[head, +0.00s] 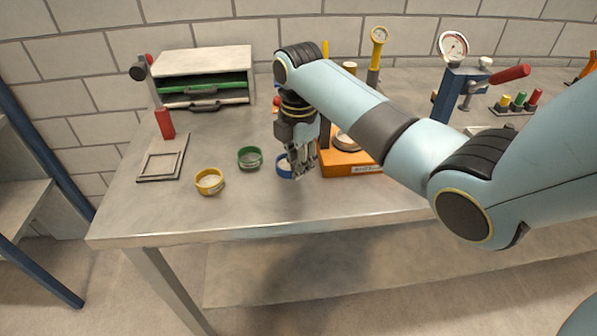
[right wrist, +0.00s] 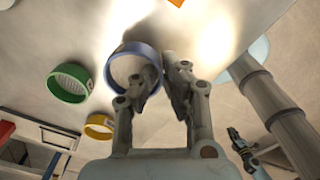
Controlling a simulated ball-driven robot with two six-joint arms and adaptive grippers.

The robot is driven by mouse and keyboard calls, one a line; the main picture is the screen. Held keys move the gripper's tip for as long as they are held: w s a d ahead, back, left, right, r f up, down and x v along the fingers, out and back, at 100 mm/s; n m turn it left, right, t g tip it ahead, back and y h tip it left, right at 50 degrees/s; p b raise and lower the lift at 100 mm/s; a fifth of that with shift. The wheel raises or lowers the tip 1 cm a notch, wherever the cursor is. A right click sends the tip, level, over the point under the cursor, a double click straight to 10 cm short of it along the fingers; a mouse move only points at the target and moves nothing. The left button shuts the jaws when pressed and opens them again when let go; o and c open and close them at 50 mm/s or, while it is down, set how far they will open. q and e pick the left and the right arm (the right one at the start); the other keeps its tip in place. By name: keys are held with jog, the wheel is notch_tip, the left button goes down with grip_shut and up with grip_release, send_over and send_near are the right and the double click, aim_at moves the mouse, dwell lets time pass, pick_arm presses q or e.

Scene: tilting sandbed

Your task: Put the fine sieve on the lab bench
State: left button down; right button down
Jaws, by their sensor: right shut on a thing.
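The blue-rimmed round sieve (head: 284,166) is at the middle of the lab bench (head: 225,212), partly hidden by my right gripper (head: 300,170). In the right wrist view the blue sieve (right wrist: 133,66) shows as a ring with a pale middle, and my right gripper (right wrist: 165,85) is shut on its wall. I cannot tell whether its underside touches the bench. A green sieve (head: 250,157) and a yellow sieve (head: 209,181) stand on the bench to its left. No label shows which is fine. A small dark jointed part, probably my left gripper (right wrist: 240,140), shows in the right wrist view; its jaws are unclear.
An orange-based device (head: 350,168) stands just right of my gripper. A square frame (head: 161,164), a drawer cabinet (head: 204,72) and a blue stand with a gauge (head: 452,90) are also on the bench. The bench's front left is clear.

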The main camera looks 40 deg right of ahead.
jog(key=shift+f, duration=1.3)
jog(key=c, duration=1.5)
grip_release()
jog(key=shift+f, duration=0.1)
notch_tip(320, 180, up, 12)
jog(key=shift+s+r+b, duration=0.1)
jog(key=shift+r+b, duration=0.05)
jog(key=shift+b, duration=0.25)
